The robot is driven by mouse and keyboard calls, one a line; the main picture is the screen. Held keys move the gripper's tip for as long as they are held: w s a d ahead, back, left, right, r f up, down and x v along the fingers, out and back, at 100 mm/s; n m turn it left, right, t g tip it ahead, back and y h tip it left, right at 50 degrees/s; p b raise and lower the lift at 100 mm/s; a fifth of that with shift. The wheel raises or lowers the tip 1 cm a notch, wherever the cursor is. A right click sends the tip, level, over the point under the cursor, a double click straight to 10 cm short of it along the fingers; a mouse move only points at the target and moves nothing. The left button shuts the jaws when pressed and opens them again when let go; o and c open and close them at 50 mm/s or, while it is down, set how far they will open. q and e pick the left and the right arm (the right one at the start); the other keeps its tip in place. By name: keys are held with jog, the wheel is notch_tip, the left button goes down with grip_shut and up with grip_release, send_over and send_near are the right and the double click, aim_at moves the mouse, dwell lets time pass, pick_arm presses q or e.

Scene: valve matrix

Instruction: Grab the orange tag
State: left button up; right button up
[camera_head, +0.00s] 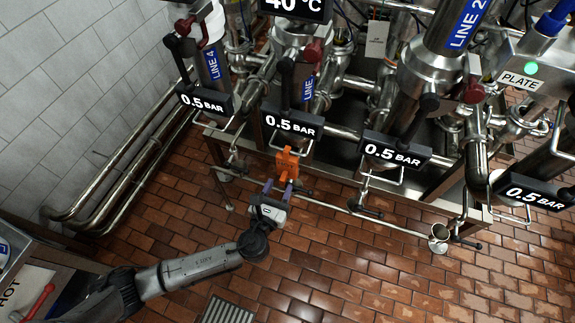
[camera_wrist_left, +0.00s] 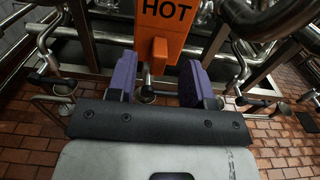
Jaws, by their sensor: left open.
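The orange tag (camera_head: 287,164) hangs on the pipework under the second 0.5 BAR display from the left in the head view. In the left wrist view the orange tag (camera_wrist_left: 165,28) reads HOT, with a smaller orange block on its lower face. My left gripper (camera_head: 278,188) is just below and in front of the tag. Its two purple fingers (camera_wrist_left: 160,80) are open, one on each side of the tag's lower part, with a gap showing. I cannot tell whether either finger touches it. My right gripper is not in view.
Several 0.5 BAR displays (camera_head: 291,124) and steel pipes surround the tag. A thin horizontal pipe (camera_head: 350,213) runs low to the right of my gripper. A metal cabinet (camera_head: 40,262) stands at lower left. The tiled floor (camera_head: 350,270) in front is mostly clear.

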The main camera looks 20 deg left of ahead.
aim_at(281, 182)
pick_arm(q)
jog(key=shift+w+b, duration=0.3)
jog(key=shift+w, duration=1.6)
jog(key=shift+r, duration=0.1)
grip_shut()
